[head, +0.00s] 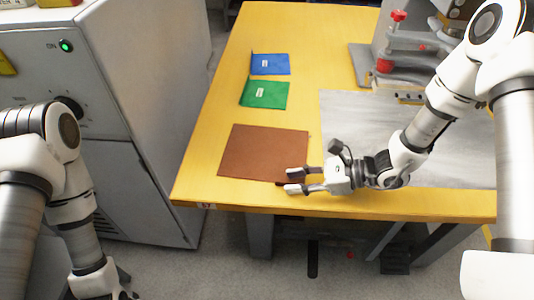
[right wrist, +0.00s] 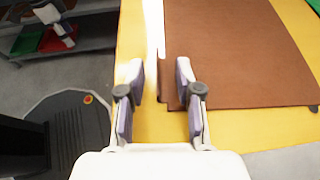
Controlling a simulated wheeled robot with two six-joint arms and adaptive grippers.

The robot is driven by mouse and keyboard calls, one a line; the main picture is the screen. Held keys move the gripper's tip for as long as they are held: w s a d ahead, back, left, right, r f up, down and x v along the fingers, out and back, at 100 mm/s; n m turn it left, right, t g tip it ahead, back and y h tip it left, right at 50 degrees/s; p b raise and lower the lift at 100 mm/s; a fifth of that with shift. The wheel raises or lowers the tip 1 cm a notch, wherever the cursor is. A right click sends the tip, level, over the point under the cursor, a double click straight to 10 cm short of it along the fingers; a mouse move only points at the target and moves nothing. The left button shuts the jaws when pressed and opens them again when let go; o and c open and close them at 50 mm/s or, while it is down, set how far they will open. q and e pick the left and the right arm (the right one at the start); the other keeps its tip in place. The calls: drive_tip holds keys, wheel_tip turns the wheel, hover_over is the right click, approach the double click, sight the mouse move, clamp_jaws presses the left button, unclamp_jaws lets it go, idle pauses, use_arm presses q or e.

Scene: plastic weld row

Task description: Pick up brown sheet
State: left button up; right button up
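The brown sheet (head: 263,153) lies flat on the yellow table, near its front edge. My right gripper (head: 289,180) is open and empty at the sheet's lower right corner. In the right wrist view the brown sheet (right wrist: 240,50) fills the upper right. There one finger of my right gripper (right wrist: 158,75) overlaps the sheet's edge and the other is beside it, over the table. I cannot tell whether either finger touches the sheet. My left gripper (head: 118,293) hangs low at the bottom edge of the head view, mostly cut off, away from the table.
A green sheet (head: 264,94) and a blue sheet (head: 270,64) lie farther back on the table (head: 222,105). A grey metal plate (head: 350,120) lies to the right, under my right arm. A machine with red knobs (head: 385,66) stands behind it. A grey cabinet (head: 140,100) stands left.

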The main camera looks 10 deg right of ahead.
drive_tip(key=shift+w+a+f, duration=0.25)
drive_tip(key=shift+a+f, duration=0.05)
drive_tip(key=shift+a, duration=0.25)
drive_tip(key=shift+s+a+r, duration=0.1)
drive_tip(key=shift+a+r, duration=0.05)
drive_tip(key=shift+a, duration=0.2)
drive_tip(key=shift+d, duration=0.2)
clamp_jaws()
drive_tip(key=shift+r, duration=0.1)
